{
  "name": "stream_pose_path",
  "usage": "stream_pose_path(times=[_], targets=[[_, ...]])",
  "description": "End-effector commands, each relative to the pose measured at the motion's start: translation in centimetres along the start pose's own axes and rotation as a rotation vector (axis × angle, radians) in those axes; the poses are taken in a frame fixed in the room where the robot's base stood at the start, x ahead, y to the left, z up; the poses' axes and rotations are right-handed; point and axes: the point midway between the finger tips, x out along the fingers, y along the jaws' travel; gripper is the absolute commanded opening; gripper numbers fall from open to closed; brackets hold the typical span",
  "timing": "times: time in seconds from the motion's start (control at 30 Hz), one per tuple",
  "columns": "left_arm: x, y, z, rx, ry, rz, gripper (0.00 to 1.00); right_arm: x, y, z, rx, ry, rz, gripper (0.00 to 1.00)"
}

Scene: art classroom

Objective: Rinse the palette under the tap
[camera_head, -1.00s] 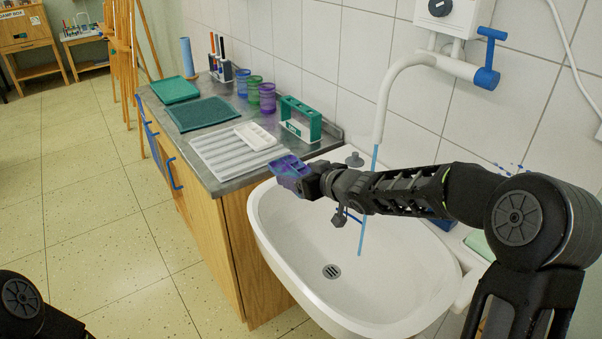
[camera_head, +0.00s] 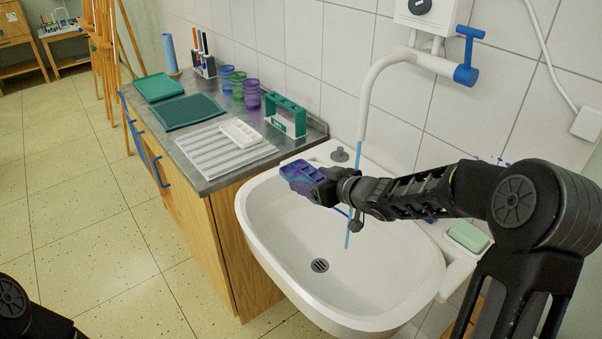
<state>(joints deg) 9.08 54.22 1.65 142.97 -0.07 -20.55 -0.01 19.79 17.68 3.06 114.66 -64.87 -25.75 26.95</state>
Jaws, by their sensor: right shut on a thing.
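My right gripper (camera_head: 322,187) is shut on a purple-blue palette (camera_head: 300,174) with compartments and holds it above the far left part of the white sink (camera_head: 290,255). The white tap (camera_head: 366,88) with a blue lever (camera_head: 468,58) is on the wall above the sink. A blue stream of water (camera_head: 353,205) falls from its spout, partly behind my right arm. The palette is to the left of the stream, apart from it. Of my left arm, only a dark part shows at the lower left; its gripper is out of the picture.
Left of the sink is a counter with a striped white mat (camera_head: 205,150), a white palette (camera_head: 241,132), a green rack (camera_head: 286,116), cups (camera_head: 251,94) and green trays (camera_head: 188,111). Green soap (camera_head: 468,236) lies at the sink's right. The basin is clear around the drain (camera_head: 320,265).

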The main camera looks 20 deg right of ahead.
Motion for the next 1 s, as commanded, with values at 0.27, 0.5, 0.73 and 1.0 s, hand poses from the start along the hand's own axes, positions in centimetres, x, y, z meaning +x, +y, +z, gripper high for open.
stream_pose_path(times=[0.27,0.5,0.73,1.0], targets=[[-0.8,0.3,0.0,0.000,0.000,0.000,0.00,-2.0,2.0,1.3,0.000,0.000,0.002,0.33],[-2.1,0.8,0.0,-0.001,0.000,0.000,0.00,-3.6,3.5,2.4,0.003,-0.002,0.002,0.33],[-2.7,1.1,0.0,-0.001,-0.001,0.000,0.00,-4.4,4.5,3.2,0.001,-0.001,0.002,0.33],[-2.7,1.1,0.0,-0.001,-0.001,0.000,0.00,-4.6,4.6,3.4,0.001,0.000,0.000,0.33]])
